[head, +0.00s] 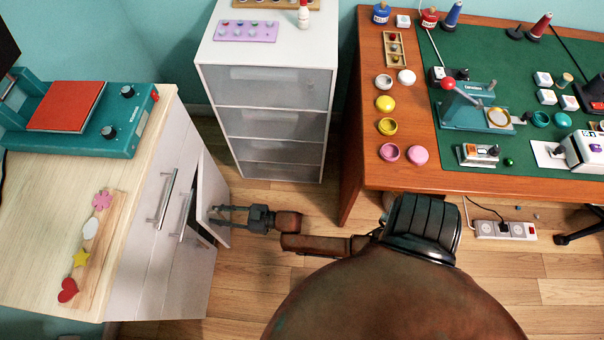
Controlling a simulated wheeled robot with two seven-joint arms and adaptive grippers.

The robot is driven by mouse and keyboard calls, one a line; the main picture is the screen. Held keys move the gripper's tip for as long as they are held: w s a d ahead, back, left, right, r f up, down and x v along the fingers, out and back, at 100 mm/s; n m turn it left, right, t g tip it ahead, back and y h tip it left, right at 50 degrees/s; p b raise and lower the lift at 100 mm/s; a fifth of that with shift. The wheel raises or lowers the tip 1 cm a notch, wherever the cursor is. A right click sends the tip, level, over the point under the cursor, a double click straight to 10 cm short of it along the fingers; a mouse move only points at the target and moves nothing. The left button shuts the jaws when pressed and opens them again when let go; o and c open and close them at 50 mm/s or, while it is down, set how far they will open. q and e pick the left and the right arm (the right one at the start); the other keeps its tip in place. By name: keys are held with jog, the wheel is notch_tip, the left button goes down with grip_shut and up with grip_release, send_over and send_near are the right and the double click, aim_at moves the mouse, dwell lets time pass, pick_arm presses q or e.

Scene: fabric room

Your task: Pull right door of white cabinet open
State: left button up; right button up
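The white cabinet (150,262) with a pale wooden top stands at the left, its front facing right. Its right door (210,187) is partly open and stands out at an angle, with a dark gap behind it. Metal bar handles show on the front, one of them (166,200) near the top. My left gripper is not in view.
A white drawer unit (270,122) stands behind the gripper. A wooden desk (352,150) with a green mat is at the right. A teal machine (118,148) sits on the cabinet top. A power strip (505,230) lies under the desk. Wooden floor is clear near the door.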

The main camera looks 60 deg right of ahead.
aim_at(208, 218)
jog(key=w+a+m+h, duration=0.1)
jog(key=w+a+m+h+b, duration=0.1)
jog(key=w, duration=0.1)
jog(key=shift+w+a+f+t+h, duration=0.2)
jog(key=shift+a+t+h, duration=0.1)
jog(key=shift+a+h, duration=0.1)
jog(key=shift+h, duration=0.3)
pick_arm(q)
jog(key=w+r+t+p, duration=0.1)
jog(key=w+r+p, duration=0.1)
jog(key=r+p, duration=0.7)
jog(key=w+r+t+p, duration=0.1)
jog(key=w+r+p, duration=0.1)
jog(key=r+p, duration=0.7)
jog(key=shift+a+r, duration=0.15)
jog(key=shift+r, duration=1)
pick_arm(e)
jog(key=s+d+f+g, duration=0.2)
jog(key=s+f, duration=0.3)
jog(key=s, duration=0.7)
jog(key=s+d+f+g+h, duration=0.1)
jog(key=s+d+f+g, duration=0.2)
jog(key=s, duration=1)
jog(key=s+d+f+g, duration=0.3)
jog(key=s+f+g, duration=0.2)
jog(key=s+f, duration=0.3)
jog(key=shift+s+d+f+h, duration=0.3)
jog(key=shift+s+h, duration=0.1)
jog(key=shift+s, duration=1.85)
